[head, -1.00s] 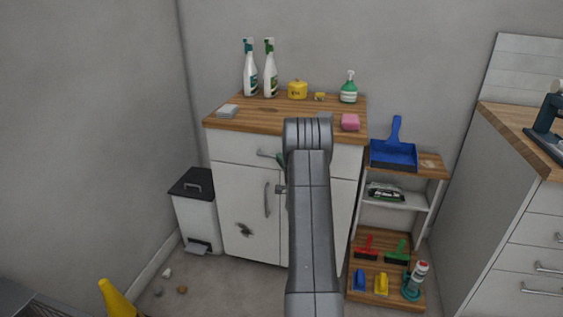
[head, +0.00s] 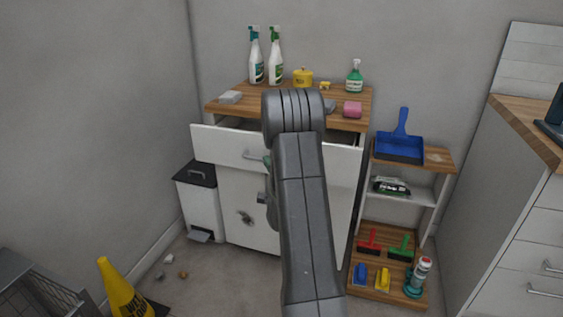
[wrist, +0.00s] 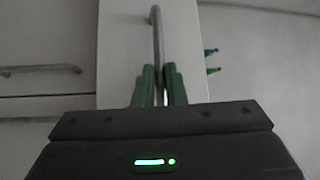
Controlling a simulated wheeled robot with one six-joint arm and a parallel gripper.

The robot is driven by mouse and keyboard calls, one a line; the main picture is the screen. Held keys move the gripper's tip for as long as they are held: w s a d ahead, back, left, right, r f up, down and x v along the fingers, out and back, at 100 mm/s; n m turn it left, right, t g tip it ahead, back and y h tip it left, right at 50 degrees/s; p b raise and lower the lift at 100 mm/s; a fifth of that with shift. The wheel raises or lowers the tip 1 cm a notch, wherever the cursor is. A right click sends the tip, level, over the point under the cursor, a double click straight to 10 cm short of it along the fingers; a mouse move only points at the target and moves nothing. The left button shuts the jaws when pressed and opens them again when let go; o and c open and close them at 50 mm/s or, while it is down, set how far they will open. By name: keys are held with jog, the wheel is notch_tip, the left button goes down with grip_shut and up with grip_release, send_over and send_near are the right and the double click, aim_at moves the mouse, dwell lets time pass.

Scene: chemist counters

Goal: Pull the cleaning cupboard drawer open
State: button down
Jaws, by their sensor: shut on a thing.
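The cleaning cupboard (head: 240,190) is white with a wooden top. Its top drawer (head: 215,144) stands out from the body, with a dark gap behind its front. In the head view my arm hides most of the gripper and the middle of the drawer.
Spray bottles (head: 257,58), a yellow pot (head: 303,78) and a pink sponge (head: 352,110) stand on the cupboard top. A white bin (head: 202,210) is at left, a shelf (head: 410,160) with a blue dustpan (head: 400,146) at right. A yellow cone (head: 122,290) is at front left.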

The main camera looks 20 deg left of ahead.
jog(key=s+b, duration=0.5)
jog(key=s, duration=0.8)
jog(key=shift+s+a, duration=0.25)
jog(key=c, duration=1.5)
grip_release()
jog(key=v, duration=1.3)
jog(key=shift+s+d+b, duration=0.2)
jog(key=shift+s+b, duration=0.15)
jog(key=shift+b, duration=0.1)
jog(key=shift+f, duration=0.1)
